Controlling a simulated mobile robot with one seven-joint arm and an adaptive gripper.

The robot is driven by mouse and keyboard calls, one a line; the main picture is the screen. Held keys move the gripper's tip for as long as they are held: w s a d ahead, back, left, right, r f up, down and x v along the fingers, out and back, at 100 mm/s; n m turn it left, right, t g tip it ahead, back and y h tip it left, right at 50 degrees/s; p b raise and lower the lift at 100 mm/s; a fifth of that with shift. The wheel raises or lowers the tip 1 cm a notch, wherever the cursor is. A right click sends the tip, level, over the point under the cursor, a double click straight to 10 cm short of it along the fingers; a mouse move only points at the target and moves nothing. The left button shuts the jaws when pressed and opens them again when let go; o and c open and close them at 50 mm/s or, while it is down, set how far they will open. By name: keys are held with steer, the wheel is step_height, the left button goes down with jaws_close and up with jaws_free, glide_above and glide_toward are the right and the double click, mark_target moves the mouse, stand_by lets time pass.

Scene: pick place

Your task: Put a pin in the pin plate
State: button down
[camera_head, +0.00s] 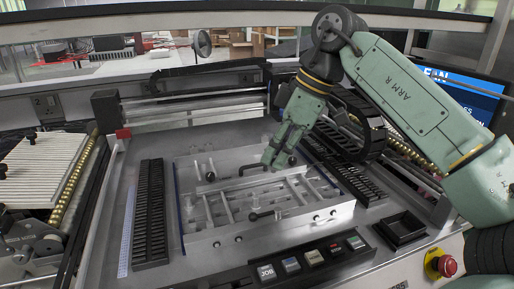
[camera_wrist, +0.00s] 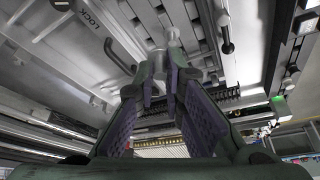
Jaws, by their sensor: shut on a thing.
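My gripper (camera_head: 279,156) is over the back part of a silver plate (camera_head: 230,240), which I take to be the pin plate. In the wrist view my gripper (camera_wrist: 160,90) has its purple-padded fingers converging on a small grey thing. This looks like a pin (camera_wrist: 174,38), with a rounded end showing past the fingertips; the rest is hidden between the fingers. The plate has bars, rods and a dark handle across its top. I cannot tell whether the held pin touches the plate.
Black slotted strips (camera_head: 150,215) stand left and right of the plate. A row of labelled buttons (camera_head: 313,257), an empty black square tray (camera_head: 401,228) and a red stop button (camera_head: 446,265) are at the front. A screen (camera_head: 459,95) stands at the back right.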

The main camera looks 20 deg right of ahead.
steer(key=shift+f+b, duration=2.8)
steer(key=shift+f, duration=0.6)
steer(key=shift+f+b, duration=0.4)
steer(key=shift+f, duration=0.35)
steer(key=shift+f, duration=0.1)
steer(key=c, duration=1.6)
jaws_free()
steer(key=shift+c, duration=0.2)
steer(key=c, duration=0.3)
